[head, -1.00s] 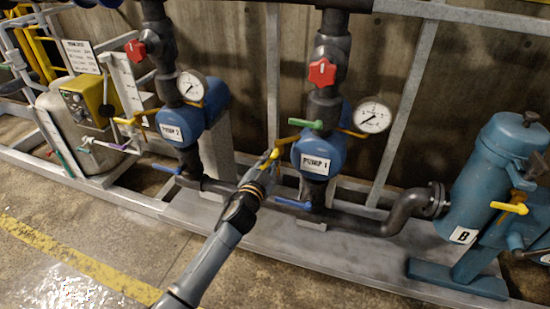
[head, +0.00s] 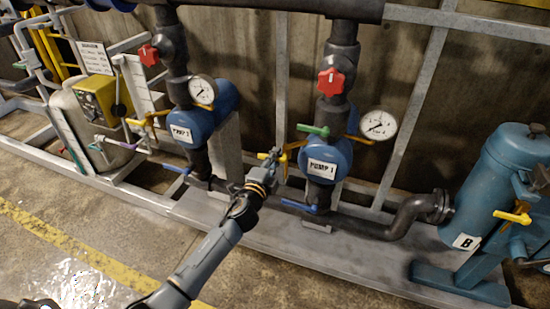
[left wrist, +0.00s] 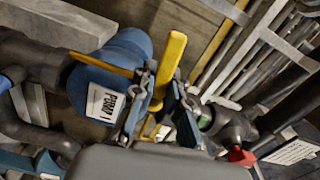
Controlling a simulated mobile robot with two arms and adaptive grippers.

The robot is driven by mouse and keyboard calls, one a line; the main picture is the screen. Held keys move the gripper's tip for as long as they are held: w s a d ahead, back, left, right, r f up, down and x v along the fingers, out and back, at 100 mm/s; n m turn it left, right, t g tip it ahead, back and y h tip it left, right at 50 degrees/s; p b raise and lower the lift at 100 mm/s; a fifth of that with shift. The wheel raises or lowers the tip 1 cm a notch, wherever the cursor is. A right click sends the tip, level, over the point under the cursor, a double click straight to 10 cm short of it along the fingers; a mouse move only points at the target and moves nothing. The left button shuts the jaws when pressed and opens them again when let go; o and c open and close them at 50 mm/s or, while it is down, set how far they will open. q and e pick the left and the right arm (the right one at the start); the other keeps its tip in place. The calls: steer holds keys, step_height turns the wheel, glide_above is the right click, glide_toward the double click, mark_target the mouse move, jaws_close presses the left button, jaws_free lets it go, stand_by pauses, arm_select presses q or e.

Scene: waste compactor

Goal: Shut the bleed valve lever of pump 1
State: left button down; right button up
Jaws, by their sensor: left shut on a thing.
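Pump 1 is the blue round pump (head: 326,155) with a white "PUMP 1" label, right of the picture's middle in the head view. It also shows in the left wrist view (left wrist: 120,55). The yellow bleed lever (head: 284,164) is at its left side, at the end of a thin yellow pipe. My left gripper (head: 271,160) is shut on this lever. In the left wrist view the yellow lever (left wrist: 172,62) runs between the two fingers of the left gripper (left wrist: 158,103). The fingers hide part of it. My right gripper is not in view.
A green lever (head: 313,130) and a gauge (head: 378,124) sit by pump 1, with a blue lever (head: 299,206) below. A second pump (head: 192,122) stands to the left. A blue vessel (head: 507,170) marked B stands right. The floor in front is clear.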

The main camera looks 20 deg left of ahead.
arm_select(q)
steer(key=shift+r+m, duration=0.1)
steer(key=shift+m, duration=0.6)
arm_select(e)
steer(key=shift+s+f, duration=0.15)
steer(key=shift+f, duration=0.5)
arm_select(q)
steer(key=c, duration=1.3)
jaws_free()
steer(key=s, duration=1.2)
steer(key=shift+a, duration=0.2)
